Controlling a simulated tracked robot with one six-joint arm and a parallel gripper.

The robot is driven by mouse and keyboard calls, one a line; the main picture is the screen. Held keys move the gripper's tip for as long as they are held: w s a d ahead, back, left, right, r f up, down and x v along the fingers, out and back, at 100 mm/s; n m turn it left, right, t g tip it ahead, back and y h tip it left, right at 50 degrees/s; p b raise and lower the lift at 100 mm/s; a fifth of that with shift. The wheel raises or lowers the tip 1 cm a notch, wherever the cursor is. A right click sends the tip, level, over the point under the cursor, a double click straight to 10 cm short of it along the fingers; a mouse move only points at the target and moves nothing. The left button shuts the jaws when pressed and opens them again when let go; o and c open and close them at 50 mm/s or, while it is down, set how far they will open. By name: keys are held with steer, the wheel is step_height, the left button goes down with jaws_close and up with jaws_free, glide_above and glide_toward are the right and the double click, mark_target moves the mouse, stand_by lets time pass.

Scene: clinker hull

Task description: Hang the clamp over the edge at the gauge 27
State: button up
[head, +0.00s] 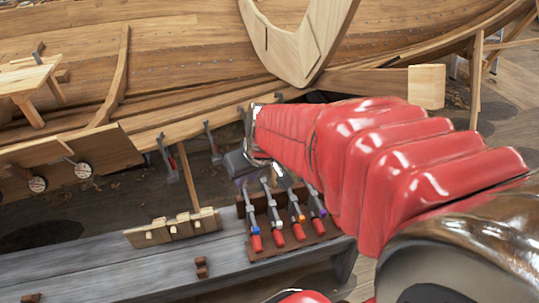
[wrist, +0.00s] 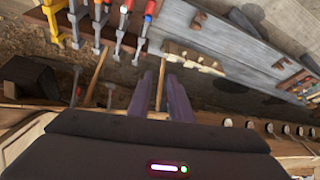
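Several clamps with grey bars and red handles, one of them (head: 277,222), stand in a wooden rack (head: 262,214) on the grey bench in the head view. The wrist view shows clamps at its top left, including a red-handled one (wrist: 122,22) and a yellow one (wrist: 53,22). Other clamps, such as this one (head: 167,160), hang along the hull's lower plank edge. Two round white dials (head: 83,170) sit on a board at left; their numbers are unreadable. My gripper (wrist: 165,92) has its purple fingers apart with nothing held between them. In the head view my red-sleeved arm partly hides it.
The grey bench (head: 105,268) runs along the bottom left, with a pegged wooden block (head: 172,228) and small brown blocks (head: 202,266). The planked hull (head: 180,50) fills the back. A large curved timber (head: 300,45) stands above my arm. Dark ground lies between hull and bench.

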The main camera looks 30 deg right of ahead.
steer(key=w+d+f+m, duration=0.1)
steer(key=w+d+f, duration=0.3)
steer(key=d+f, duration=0.65)
steer(key=m+g+h, duration=0.1)
steer(key=m, duration=0.1)
glide_above(298, 210)
steer(key=s, duration=0.3)
step_height(298, 210, down, 12)
steer(key=shift+s+a+f, duration=0.1)
steer(key=shift+a, duration=0.25)
steer(key=shift+s+x, duration=0.1)
steer(key=shift+x, duration=3.35)
steer(key=shift+s+x, duration=0.15)
steer(key=shift+x, duration=3.3)
steer(key=shift+s, duration=0.55)
steer(key=shift+c, duration=0.4)
steer(key=shift+o, duration=1.2)
steer(key=shift+f, duration=0.1)
